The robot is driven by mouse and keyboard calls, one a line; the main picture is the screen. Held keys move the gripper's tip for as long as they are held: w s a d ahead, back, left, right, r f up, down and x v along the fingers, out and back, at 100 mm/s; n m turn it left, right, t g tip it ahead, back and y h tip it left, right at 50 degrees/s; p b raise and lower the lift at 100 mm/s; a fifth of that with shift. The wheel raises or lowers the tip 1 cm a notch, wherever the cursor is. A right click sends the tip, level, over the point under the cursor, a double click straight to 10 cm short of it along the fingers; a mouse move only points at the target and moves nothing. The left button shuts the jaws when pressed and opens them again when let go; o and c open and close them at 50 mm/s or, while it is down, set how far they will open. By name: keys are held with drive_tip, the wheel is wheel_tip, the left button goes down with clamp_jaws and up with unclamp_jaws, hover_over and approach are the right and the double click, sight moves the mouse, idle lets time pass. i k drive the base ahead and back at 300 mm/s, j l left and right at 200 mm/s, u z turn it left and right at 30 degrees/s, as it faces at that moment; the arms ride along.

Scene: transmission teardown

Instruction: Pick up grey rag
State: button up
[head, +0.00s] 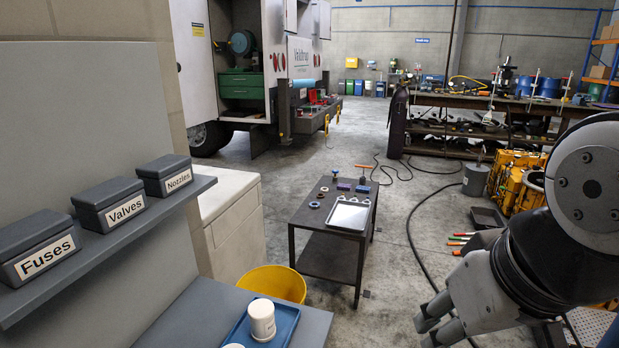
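I cannot make out a grey rag anywhere in the head view. My gripper (427,330) is at the lower right, over the concrete floor and to the right of the low dark table (330,256). Its two fingertips show apart with a small gap and nothing visible between them. It touches nothing that I can see, and part of it is cut off by the bottom edge.
The low table bears a silver tray (348,214) and several small parts. A yellow bucket (273,283) stands left of it. A blue tray (283,329) with white containers lies on the front counter. A dark hose (411,228) crosses the floor.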

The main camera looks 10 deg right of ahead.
sight(563, 324)
drive_tip(key=i+l+z, duration=0.15)
drive_tip(key=i+z, duration=0.3)
drive_tip(key=i, duration=0.25)
drive_tip(key=i+z, duration=0.45)
drive_tip(key=i, duration=0.2)
drive_tip(key=i+z, duration=0.3)
drive_tip(key=i, duration=0.25)
drive_tip(key=i+z, duration=0.3)
drive_tip(key=i, duration=0.2)
drive_tip(key=i+j+z, duration=0.3)
drive_tip(key=i, duration=0.2)
drive_tip(key=i+j+z, duration=0.3)
drive_tip(key=i, duration=0.2)
